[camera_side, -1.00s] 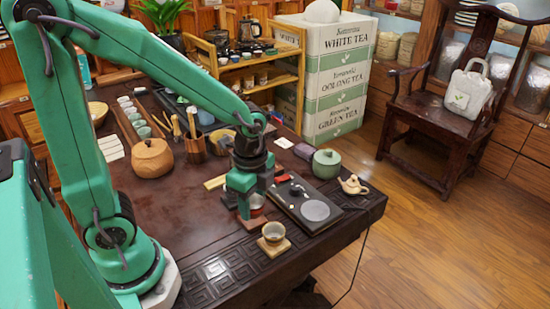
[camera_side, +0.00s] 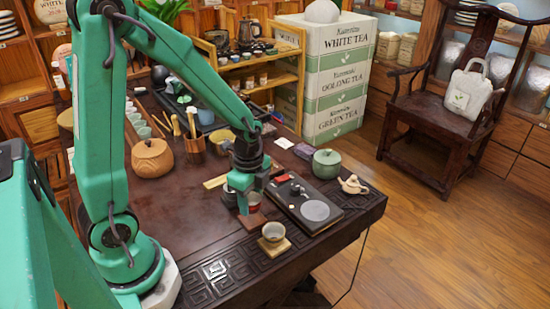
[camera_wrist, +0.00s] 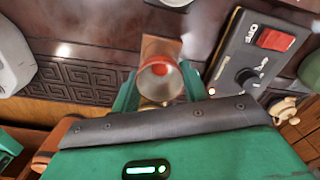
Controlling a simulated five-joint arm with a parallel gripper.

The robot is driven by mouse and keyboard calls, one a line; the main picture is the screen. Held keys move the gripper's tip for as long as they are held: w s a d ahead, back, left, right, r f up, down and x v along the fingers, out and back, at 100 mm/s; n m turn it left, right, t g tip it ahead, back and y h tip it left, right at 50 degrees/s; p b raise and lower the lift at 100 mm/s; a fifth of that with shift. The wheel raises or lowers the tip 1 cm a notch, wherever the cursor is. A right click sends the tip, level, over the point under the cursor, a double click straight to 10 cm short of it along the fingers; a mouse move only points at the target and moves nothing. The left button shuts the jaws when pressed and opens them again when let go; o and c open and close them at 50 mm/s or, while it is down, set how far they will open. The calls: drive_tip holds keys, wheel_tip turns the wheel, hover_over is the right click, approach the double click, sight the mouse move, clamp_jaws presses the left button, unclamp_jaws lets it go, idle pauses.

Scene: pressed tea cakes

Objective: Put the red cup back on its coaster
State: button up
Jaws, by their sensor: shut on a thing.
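The red cup (camera_side: 254,198) is held between the green fingers of my gripper (camera_side: 243,203). In the wrist view the cup (camera_wrist: 160,82) shows a pale inside and a red rim, with a finger of my gripper (camera_wrist: 160,90) on each side. A reddish-brown square coaster (camera_side: 252,222) lies on the table just below the cup in the side view. In the wrist view part of this coaster (camera_wrist: 161,48) shows beyond the cup. The cup looks raised a little off the coaster; the exact gap is hard to tell.
A tan cup (camera_side: 273,231) stands on a pale wooden coaster (camera_side: 283,247) nearer the table's front edge. A black scale-like device (camera_side: 300,195) lies close on the right. A small teapot (camera_side: 352,185) and a green lidded jar (camera_side: 326,163) stand beyond.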

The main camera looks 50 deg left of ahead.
drive_tip(key=shift+f, duration=1.35)
drive_tip(key=shift+f, duration=0.1)
drive_tip(key=o, duration=1)
drive_tip(key=shift+o, duration=0.2)
wheel_tip(320, 180, up, 12)
drive_tip(key=shift+r, duration=0.2)
